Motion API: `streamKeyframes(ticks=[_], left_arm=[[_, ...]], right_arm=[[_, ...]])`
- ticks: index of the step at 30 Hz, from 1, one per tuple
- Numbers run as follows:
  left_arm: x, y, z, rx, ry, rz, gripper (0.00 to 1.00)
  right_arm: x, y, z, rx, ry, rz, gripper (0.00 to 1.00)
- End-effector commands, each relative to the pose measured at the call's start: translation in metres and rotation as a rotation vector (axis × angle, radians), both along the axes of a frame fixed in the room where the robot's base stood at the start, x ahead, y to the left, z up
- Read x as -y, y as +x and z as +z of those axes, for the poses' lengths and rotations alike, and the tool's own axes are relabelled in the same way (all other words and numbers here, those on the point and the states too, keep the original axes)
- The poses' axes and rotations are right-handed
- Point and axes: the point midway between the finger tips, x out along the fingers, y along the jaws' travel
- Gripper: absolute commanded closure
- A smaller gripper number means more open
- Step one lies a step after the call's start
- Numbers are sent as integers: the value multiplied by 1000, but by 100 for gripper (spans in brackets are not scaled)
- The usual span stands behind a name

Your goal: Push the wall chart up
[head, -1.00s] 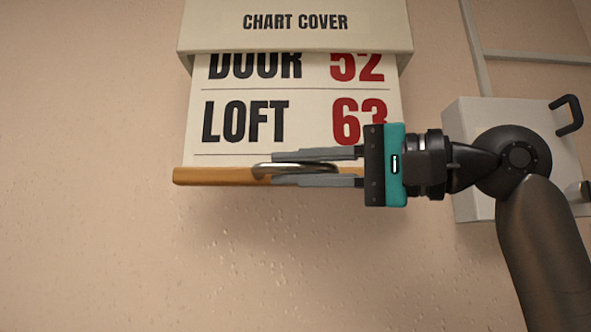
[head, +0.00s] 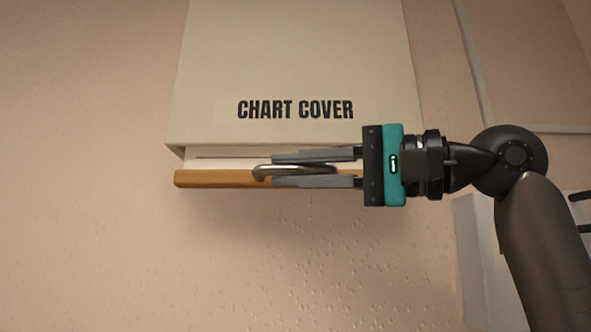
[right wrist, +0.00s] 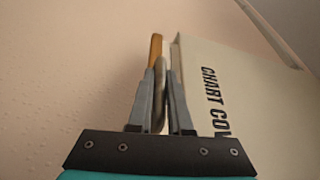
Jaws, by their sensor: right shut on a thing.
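The wall chart shows only as a thin pale strip (head: 228,159) just under the chart cover (head: 290,60), with its wooden bottom bar (head: 215,179) below. A metal handle (head: 262,173) sits on the bar. My right gripper (head: 275,170) comes in from the right and is shut on the handle, one finger above it and one below. In the right wrist view the fingers (right wrist: 160,80) close around the handle (right wrist: 160,105), beside the wooden bar (right wrist: 155,50) and the cover (right wrist: 225,75). My left gripper is not in view.
A pale box (head: 482,250) with dark handles is partly hidden behind my right arm at the right. A light strip (head: 472,60) runs along the wall at the upper right. The wall left of and below the bar is clear.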

Motion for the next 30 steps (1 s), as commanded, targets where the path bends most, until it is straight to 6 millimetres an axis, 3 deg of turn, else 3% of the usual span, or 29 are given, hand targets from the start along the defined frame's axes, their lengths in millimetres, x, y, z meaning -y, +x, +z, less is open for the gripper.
streamKeyframes(ticks=[7,8,15,24,30], left_arm=[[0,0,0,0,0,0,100],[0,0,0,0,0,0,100],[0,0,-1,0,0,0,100],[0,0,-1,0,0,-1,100],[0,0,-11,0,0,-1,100]], right_arm=[[1,0,0,2,3,-3,100],[1,0,0,2,2,-3,81],[0,0,0,0,1,-2,54],[2,0,-1,0,0,-2,53],[26,-10,-4,2,1,-5,53]])
